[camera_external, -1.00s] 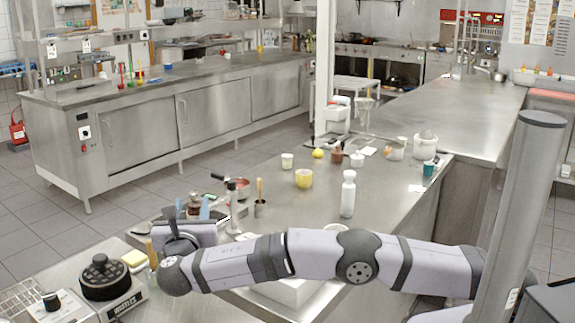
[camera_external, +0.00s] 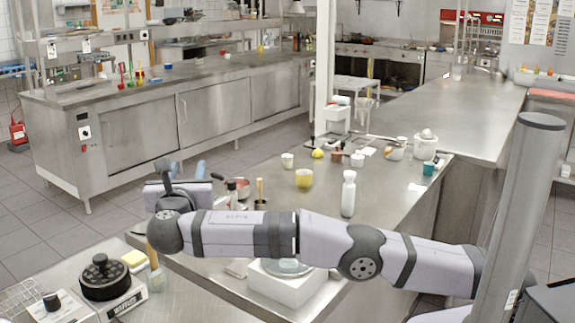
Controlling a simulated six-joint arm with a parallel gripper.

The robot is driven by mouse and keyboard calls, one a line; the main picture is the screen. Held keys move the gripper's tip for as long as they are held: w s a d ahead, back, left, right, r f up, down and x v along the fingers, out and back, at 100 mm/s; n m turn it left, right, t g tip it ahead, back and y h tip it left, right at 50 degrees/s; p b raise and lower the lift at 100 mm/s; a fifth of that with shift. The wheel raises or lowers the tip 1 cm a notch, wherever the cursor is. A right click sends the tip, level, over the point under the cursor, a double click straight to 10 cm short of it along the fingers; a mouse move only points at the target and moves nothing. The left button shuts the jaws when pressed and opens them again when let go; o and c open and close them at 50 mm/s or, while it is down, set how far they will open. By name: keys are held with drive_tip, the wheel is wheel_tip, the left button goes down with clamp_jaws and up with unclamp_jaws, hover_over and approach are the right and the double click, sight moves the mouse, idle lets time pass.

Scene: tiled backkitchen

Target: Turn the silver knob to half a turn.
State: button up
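I cannot pick out a silver knob with certainty in the external view; it may be hidden behind my arm or too small. A dark round control knob (camera_external: 51,301) shows on the front-left appliance, but it looks black, not silver. My gripper (camera_external: 187,170) is raised over the left end of the steel worktable (camera_external: 385,196) and points away from the camera. Its two bluish fingertips stand apart with nothing visible between them. My forearm crosses the near part of the table and hides what lies behind it.
A white box (camera_external: 283,291) with a round silvery dish (camera_external: 287,267) stands below my arm. The right-hand counter (camera_external: 455,110) is largely clear.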

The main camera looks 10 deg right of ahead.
drive_tip(key=w+a+f+m+g+y+p, duration=0.1)
drive_tip(key=w+a+f+m+g+y, duration=0.45)
drive_tip(key=w+y, duration=0.3)
drive_tip(key=s+d+r+m+g+y+p, duration=0.25)
drive_tip(key=d+r+m+g+y, duration=0.45)
drive_tip(key=m, duration=1)
wheel_tip(320, 180, down, 10)
drive_tip(key=d+t+y, duration=0.2)
drive_tip(key=shift+f+b, duration=0.15)
drive_tip(key=shift+b, duration=0.2)
drive_tip(key=shift+a, duration=0.1)
